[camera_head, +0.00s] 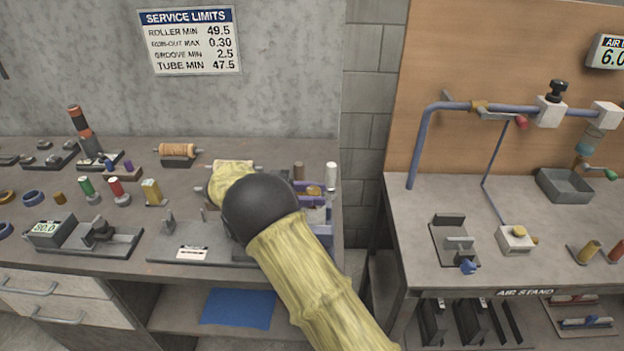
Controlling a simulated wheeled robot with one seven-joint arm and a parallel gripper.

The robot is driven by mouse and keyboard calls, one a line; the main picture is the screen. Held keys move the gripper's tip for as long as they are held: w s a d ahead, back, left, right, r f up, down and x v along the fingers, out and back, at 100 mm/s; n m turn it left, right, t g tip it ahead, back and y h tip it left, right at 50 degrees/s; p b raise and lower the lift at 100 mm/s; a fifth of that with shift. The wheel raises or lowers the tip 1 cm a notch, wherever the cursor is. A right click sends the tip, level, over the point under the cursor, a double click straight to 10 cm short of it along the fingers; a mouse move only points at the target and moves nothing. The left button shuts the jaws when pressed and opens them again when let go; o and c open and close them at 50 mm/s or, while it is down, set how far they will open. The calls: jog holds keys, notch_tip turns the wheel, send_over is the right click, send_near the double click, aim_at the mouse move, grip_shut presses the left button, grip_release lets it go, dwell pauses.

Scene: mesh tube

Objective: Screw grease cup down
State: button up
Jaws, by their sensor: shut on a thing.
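My arm, in a yellow sleeve with a black ball joint, reaches over the right end of the left bench and covers much of the work there. Just right of the ball joint, two purple bars appear to be the fingers of my gripper (313,194). Between them is a small brass-coloured piece (314,190), which looks like the grease cup. The gripper looks shut on it. My arm hides the rest of the hand. What lies under the cup, and its thread, cannot be made out.
A brown cylinder (299,171) and a white cylinder (331,175) stand close behind the gripper. A grey fixture plate (190,240) lies left of my arm. Rollers and small coloured parts fill the bench further left. A gap separates it from the right bench (400,235).

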aim_at(312, 189)
jog(key=shift+r+m+g+p, duration=0.15)
jog(key=shift+m+g+p, duration=0.45)
jog(key=shift+p, duration=1.05)
jog(key=shift+r+m+g+p, duration=0.25)
jog(key=shift+g+p, duration=0.55)
jog(key=shift+p, duration=0.8)
jog(key=shift+f+m+g+y+p, duration=0.1)
jog(key=shift+m+g+y+p, duration=0.2)
jog(key=shift+p, duration=0.35)
jog(key=g+p, duration=0.1)
jog(key=p, duration=0.1)
jog(key=shift+f+m+p, duration=0.15)
jog(key=shift+m+p, duration=0.15)
jog(key=shift+m, duration=0.05)
jog(key=shift+f+g+p, duration=0.25)
jog(key=shift+g+p, duration=0.15)
jog(key=shift+p, duration=0.05)
jog(key=o, duration=0.9)
jog(key=shift+o, duration=0.2)
jog(key=shift+r, duration=0.1)
notch_tip(312, 189, up, 10)
jog(key=shift+f+b, duration=0.1)
jog(key=shift+b, duration=0.3)
